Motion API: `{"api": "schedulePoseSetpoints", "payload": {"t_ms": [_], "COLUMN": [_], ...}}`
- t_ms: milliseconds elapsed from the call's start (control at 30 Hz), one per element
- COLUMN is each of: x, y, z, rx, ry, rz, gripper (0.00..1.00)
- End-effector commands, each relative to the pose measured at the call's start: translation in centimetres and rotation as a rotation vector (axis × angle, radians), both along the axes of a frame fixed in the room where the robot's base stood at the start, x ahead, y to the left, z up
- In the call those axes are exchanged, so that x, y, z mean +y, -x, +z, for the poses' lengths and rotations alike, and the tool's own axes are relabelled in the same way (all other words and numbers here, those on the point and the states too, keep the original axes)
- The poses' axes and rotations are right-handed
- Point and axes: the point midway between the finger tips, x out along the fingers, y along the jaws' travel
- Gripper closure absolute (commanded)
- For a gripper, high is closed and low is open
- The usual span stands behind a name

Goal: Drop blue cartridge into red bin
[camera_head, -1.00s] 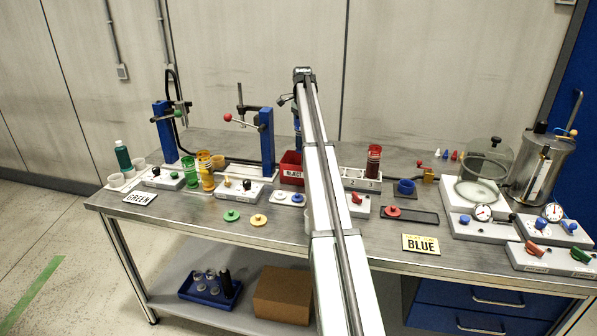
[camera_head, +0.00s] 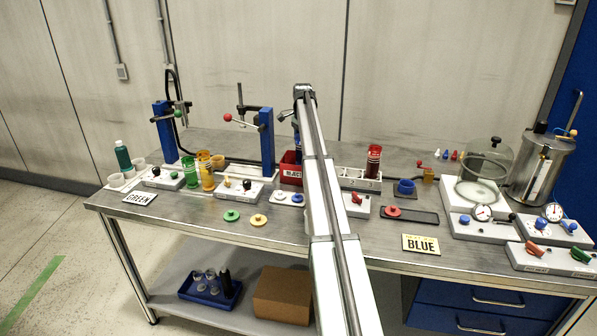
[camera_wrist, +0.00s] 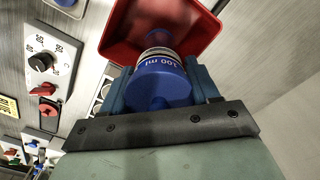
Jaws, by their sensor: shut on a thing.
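The blue cartridge (camera_wrist: 160,84), marked "100 ml", sits between the two blue fingers of my gripper (camera_wrist: 158,70) in the wrist view. My gripper is shut on it, and the cartridge's far end points into the red bin (camera_wrist: 122,32). The cartridge overlaps the bin's opening in this view; the exact height between them is hard to tell. In the head view the red bin (camera_head: 290,158), with a "REJECT" label, stands at the back middle of the bench. My arm hides part of it and most of my gripper.
A blue press stand (camera_head: 267,145) with a red-knobbed lever stands just left of the bin. A white rack (camera_head: 352,180) with a dark red cartridge (camera_head: 374,160) is to the right. White control boxes line the bench in front of the bin.

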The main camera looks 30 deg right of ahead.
Motion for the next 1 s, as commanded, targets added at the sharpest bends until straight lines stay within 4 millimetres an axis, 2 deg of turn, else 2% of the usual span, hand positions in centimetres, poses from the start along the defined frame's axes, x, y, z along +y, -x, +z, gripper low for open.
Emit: {"api": "schedulePoseSetpoints", "payload": {"t_ms": [133, 167, 433, 767, 867, 1000], "x": [0.0, 0.0, 0.0, 0.0, 0.0, -0.1], "y": [0.0, 0.0, 0.0, 0.0, 0.0, -0.1], "z": [0.1, 0.1, 0.1, 0.3, 1.1, 3.2], "rx": [0.0, 0.0, 0.0, 0.0, -0.001, -0.001], "ry": [0.0, 0.0, 0.0, 0.0, 0.0, 0.001], "rz": [0.0, 0.0, 0.0, 0.0, 0.0, 0.0], "gripper": [0.93, 0.38, 0.12, 0.1, 0.1, 0.1]}}
